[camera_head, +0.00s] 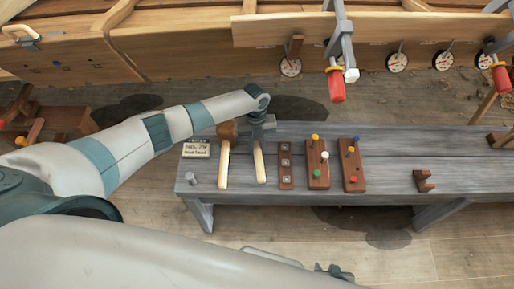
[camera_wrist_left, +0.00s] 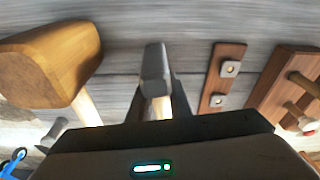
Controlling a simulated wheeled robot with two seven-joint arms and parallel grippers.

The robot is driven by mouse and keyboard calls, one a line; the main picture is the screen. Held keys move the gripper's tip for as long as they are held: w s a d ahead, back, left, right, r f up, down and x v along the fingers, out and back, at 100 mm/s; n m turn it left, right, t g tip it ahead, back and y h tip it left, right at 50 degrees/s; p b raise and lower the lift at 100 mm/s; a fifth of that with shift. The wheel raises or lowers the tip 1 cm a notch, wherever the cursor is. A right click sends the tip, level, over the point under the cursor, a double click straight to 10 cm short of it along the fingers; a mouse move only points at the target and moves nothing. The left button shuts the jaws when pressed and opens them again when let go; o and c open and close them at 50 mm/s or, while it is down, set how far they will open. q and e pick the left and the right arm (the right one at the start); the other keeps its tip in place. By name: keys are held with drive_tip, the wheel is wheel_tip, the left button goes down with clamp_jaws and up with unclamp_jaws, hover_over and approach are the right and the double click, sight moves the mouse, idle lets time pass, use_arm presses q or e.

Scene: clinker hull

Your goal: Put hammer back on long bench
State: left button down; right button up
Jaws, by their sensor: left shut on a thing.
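The hammer has a grey metal head (camera_wrist_left: 155,66) and a pale wooden handle (camera_head: 260,163). My left gripper (camera_head: 264,122) is shut on it just below the head, with a finger on each side of the handle in the left wrist view (camera_wrist_left: 158,106). The hammer is at the left part of the long grey bench (camera_head: 385,147), its handle pointing toward the near edge. I cannot tell whether it touches the bench top. A small dark part at the bottom of the head view may be my right gripper (camera_head: 334,272); its jaws are not clear.
A wooden mallet (camera_head: 224,165) lies just left of the hammer, near a label plate (camera_head: 196,149). Right of the hammer are a narrow brown strip (camera_head: 286,170) and two peg boards (camera_head: 318,177) (camera_head: 352,172). The bench is clear between these and a brown bracket (camera_head: 423,181).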

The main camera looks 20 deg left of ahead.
use_arm(q)
drive_tip(key=shift+f, duration=0.2)
drive_tip(key=c, duration=1.5)
unclamp_jaws()
drive_tip(key=shift+c, duration=0.2)
